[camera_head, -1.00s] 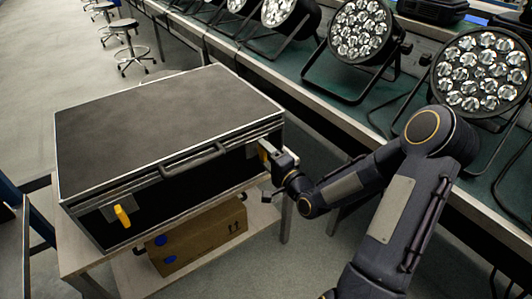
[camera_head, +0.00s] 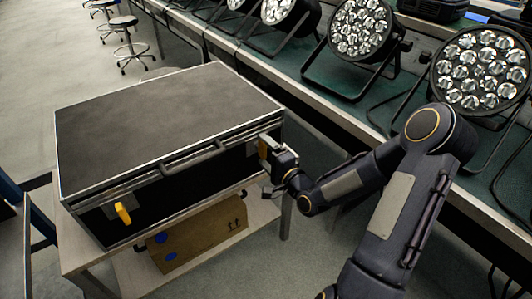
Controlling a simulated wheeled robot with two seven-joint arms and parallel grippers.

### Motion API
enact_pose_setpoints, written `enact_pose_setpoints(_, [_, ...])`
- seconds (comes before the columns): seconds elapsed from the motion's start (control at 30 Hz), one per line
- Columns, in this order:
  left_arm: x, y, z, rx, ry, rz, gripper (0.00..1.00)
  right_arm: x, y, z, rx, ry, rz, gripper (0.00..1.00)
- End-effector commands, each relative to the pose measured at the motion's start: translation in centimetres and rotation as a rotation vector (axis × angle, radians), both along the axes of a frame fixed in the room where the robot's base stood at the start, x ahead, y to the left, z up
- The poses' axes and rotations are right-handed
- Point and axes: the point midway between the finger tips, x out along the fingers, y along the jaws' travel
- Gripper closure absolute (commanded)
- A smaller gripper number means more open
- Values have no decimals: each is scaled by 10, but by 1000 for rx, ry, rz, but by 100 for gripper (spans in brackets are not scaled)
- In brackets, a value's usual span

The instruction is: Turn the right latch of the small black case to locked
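The small black case (camera_head: 160,118) lies closed on a light table, with its front facing me and a handle (camera_head: 193,158) in the middle of that front. The left latch (camera_head: 123,213) is a yellow tab that points down and stands clear. The right latch (camera_head: 262,149) shows only as a sliver of yellow at the case's right front end. My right gripper (camera_head: 270,167) is right at this latch and covers most of it. Its fingers are too small and hidden to tell whether they are closed on the tab. My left gripper is out of view.
A cardboard box (camera_head: 200,237) sits on the shelf below the case. A long bench (camera_head: 352,119) with several par cans (camera_head: 361,28) runs along the right, near my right arm. Stools (camera_head: 130,45) stand on open floor at the back left.

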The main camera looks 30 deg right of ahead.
Motion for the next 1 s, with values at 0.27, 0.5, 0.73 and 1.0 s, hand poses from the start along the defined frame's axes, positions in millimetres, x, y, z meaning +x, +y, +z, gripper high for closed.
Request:
enact_pose_setpoints(0.27, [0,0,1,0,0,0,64,-6,-1,1,-2,-1,-1,20])
enact_pose_setpoints(0.5, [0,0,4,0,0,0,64,-45,-5,0,-2,2,-3,20])
enact_pose_setpoints(0.73, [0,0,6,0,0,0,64,-74,-6,0,-1,1,-2,20])
enact_pose_setpoints(1.0, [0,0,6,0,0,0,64,-78,-6,0,0,-1,0,20])
